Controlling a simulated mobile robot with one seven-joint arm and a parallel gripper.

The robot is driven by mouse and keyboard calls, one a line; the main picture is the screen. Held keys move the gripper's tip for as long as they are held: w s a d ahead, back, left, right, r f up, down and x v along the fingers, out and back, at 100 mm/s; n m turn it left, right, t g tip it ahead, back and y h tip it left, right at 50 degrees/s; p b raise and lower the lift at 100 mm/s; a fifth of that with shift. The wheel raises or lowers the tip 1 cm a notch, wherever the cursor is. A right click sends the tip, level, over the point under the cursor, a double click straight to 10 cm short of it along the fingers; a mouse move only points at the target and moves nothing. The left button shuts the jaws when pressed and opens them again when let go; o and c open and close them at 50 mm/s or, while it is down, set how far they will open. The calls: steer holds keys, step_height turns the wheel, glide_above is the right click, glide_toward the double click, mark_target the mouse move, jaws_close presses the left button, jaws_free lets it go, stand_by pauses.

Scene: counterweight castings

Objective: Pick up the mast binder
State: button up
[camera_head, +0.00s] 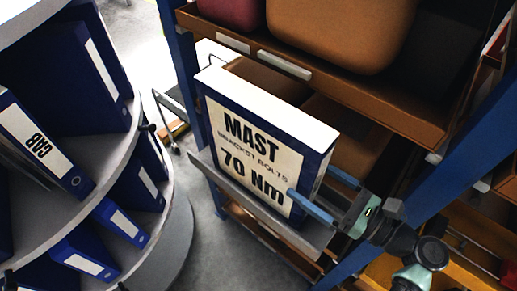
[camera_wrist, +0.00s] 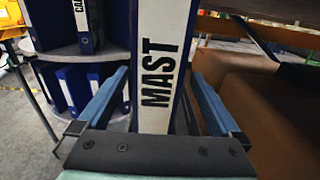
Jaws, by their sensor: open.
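The mast binder (camera_head: 262,150) is a blue binder with a white label reading "MAST BRACKET BOLTS 70 Nm". It stands upright on a narrow grey ledge (camera_head: 232,192) at the rack. In the wrist view its white spine label (camera_wrist: 160,75) reads "MAST" and stands between my fingers. My gripper (camera_head: 310,180) is open at the binder's right edge. One blue finger is in front of the labelled face and the other is on the far side. In the wrist view both fingers of my gripper (camera_wrist: 160,80) flank the spine with visible gaps. Contact is not visible.
A round grey shelf carousel (camera_head: 170,215) with several blue binders, one marked "CAB" (camera_head: 38,145), stands at the left. The rack's brown shelf (camera_head: 350,88) with an orange-brown casting (camera_head: 340,30) overhangs behind the binder. A blue rack post (camera_head: 465,150) rises at the right.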

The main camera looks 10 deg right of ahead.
mark_target(290, 168)
steer(key=shift+w+a+p, duration=0.35)
steer(key=shift+w+a, duration=0.05)
steer(key=shift+a, duration=0.05)
steer(key=p+x, duration=0.1)
steer(key=x, duration=0.3)
steer(key=shift+w+a+f+p, duration=0.1)
steer(key=shift+a+f+p, duration=0.1)
steer(key=shift+a+p, duration=0.1)
steer(key=shift+d, duration=0.1)
steer(key=shift+c, duration=0.2)
jaws_close()
steer(key=shift+r, duration=0.15)
